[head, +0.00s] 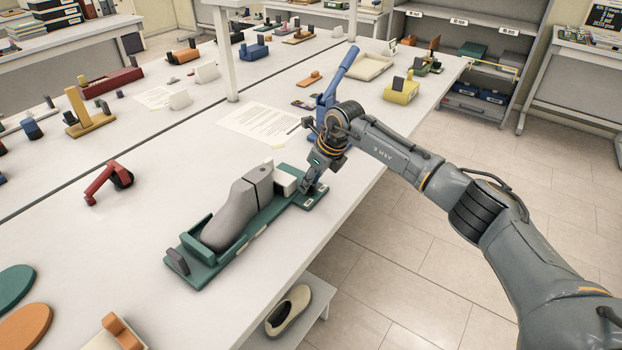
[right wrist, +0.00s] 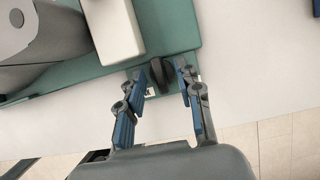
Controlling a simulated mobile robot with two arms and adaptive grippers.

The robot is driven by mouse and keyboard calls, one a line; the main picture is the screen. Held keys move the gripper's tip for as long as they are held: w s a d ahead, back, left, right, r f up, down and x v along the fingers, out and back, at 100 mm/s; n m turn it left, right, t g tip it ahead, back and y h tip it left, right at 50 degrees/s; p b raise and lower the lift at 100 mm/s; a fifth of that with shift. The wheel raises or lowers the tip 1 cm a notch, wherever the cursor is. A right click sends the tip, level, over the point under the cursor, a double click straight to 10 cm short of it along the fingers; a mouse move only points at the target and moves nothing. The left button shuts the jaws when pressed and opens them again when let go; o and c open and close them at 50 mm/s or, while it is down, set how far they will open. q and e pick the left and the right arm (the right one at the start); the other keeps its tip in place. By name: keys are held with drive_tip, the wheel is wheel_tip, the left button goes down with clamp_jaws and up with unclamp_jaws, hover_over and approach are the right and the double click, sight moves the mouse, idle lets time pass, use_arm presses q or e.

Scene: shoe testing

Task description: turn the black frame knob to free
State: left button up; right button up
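The green frame (head: 204,275) lies on the white table near its right edge and holds a grey foot form (head: 232,218) and a white block (head: 286,182). In the right wrist view, the black frame knob (right wrist: 161,72) stands on the frame's green plate (right wrist: 165,28). My right gripper (right wrist: 162,78) is open, with one blue-padded finger on each side of the knob. Contact with the knob cannot be made out. A small label beside the knob is partly hidden by the left finger. In the head view my right gripper (head: 311,187) is over the frame's far end and hides the knob. My left gripper is out of view.
A blue lever device (head: 338,75) stands just behind my right gripper. Printed sheets (head: 262,122) lie to the left of it. A red clamp-like piece (head: 108,182) lies left of the frame. A shoe (head: 288,310) sits on a lower shelf by the table edge.

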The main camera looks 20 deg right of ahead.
clamp_jaws()
